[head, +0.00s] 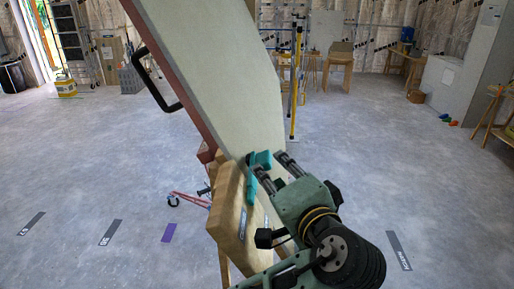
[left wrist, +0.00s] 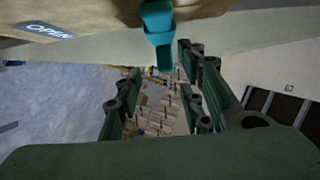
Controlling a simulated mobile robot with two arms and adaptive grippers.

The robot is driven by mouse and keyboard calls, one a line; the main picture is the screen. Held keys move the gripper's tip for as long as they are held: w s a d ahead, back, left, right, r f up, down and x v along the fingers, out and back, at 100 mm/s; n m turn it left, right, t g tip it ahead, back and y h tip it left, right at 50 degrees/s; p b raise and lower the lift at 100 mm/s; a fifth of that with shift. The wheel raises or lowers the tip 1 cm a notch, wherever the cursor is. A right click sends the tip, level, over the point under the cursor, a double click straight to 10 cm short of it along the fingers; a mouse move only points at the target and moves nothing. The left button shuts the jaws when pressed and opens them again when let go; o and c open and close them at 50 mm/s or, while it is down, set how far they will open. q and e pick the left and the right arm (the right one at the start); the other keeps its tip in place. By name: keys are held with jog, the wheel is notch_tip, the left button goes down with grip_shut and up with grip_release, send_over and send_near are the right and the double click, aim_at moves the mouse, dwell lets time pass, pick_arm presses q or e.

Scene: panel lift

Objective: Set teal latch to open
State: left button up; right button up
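The teal latch (head: 252,184) sits at the top edge of a wooden block (head: 230,215) beside the tilted pale panel (head: 215,70). The latch also shows in the left wrist view (left wrist: 158,28), hanging from the top edge. A dark label reading OPEN (left wrist: 50,30) lies on the wood to its left there. My left gripper (head: 268,163) is right at the latch, its fingers spread apart. In the left wrist view the latch's end is near the space between the fingers; I cannot tell whether they touch. My right gripper is not in view.
The panel has a red-brown edge with a black handle (head: 157,82). A red wheeled frame (head: 188,198) stands on the floor behind the block. Floor labels lie left and right. Stools, a yellow pole (head: 296,80) and shelves are farther back; the grey floor is mostly clear.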

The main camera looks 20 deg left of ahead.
aim_at(270, 166)
pick_arm(q)
jog(key=shift+s+r, duration=0.15)
jog(key=shift+r, duration=0.3)
jog(key=shift+p+x, duration=0.8)
jog(key=shift+x, duration=0.05)
jog(key=x, duration=0.2)
jog(key=p+x, duration=0.1)
jog(key=shift+r, duration=0.1)
jog(key=shift+p+x, duration=0.4)
jog(key=shift+x, duration=0.6)
jog(key=shift+f, duration=0.2)
jog(key=c, duration=0.7)
grip_shut()
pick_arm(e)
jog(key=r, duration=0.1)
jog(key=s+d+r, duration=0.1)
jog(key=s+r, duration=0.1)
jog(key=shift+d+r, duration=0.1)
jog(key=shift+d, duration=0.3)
